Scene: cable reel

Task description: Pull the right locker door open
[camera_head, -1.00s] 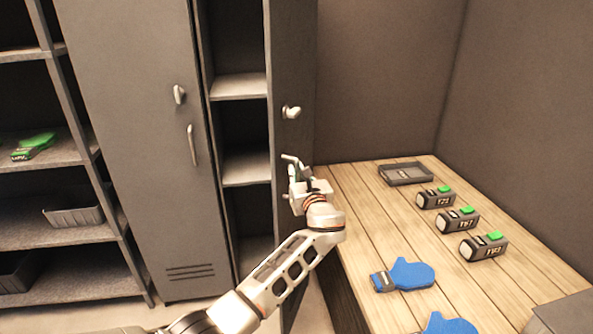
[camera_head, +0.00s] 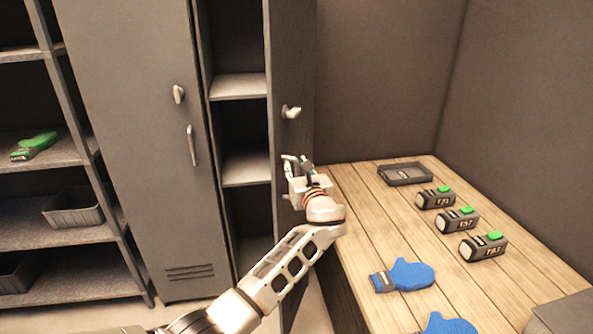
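The right locker door (camera_head: 291,60) stands swung open, seen nearly edge-on to the right of the shelved locker interior. Its small latch knob (camera_head: 291,111) shows above my gripper. My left gripper (camera_head: 298,164) is at the door's face below the knob, its fingers pointing up and spread apart. A pale piece by the left finger may be the door's handle; the gripper covers most of that spot, and I cannot tell whether they touch. My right gripper is not in view.
The left locker door (camera_head: 140,150) is shut. A wooden table (camera_head: 350,215) stands close on the right, with a grey tray (camera_head: 405,174), several dark green-topped devices and blue mitts (camera_head: 408,275). Shelving (camera_head: 60,230) stands at the left.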

